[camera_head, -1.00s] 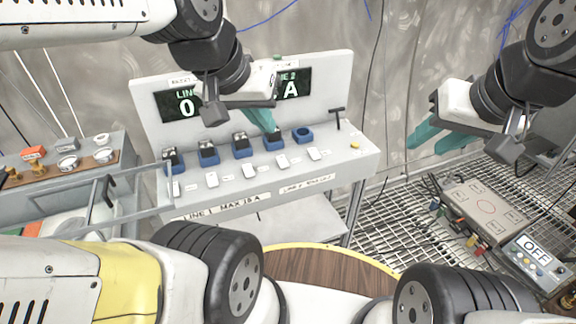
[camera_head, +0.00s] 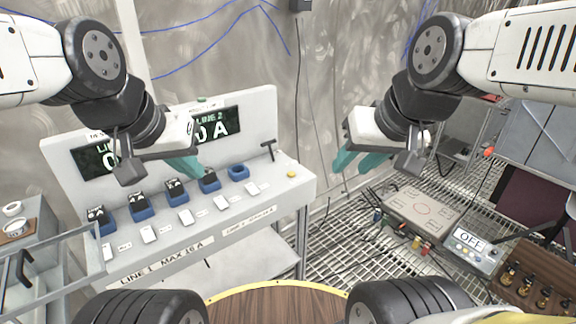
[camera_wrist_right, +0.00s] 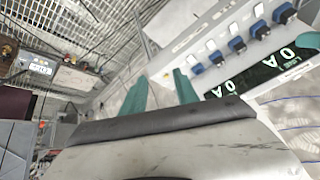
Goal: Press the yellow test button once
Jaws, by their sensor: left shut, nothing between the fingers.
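The yellow button (camera_head: 292,175) is a small knob at the right end of the sloped white console (camera_head: 262,205). My left gripper (camera_head: 198,175) is shut and empty, its teal fingers in front of the console's display board, near the blue sockets. My right gripper (camera_head: 350,165) has its teal fingers apart, with nothing between them. It appears to the right of the button, clear of the console in the picture. The right wrist view shows the same open fingers (camera_wrist_right: 160,95) with the console beyond.
Several blue sockets (camera_head: 210,180) and white switches line the console. A black T-handle (camera_head: 268,150) stands behind the button. At right are a grey box (camera_head: 425,208) on the mesh floor and a device reading OFF (camera_head: 470,245). A round wooden top (camera_head: 275,305) is in front.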

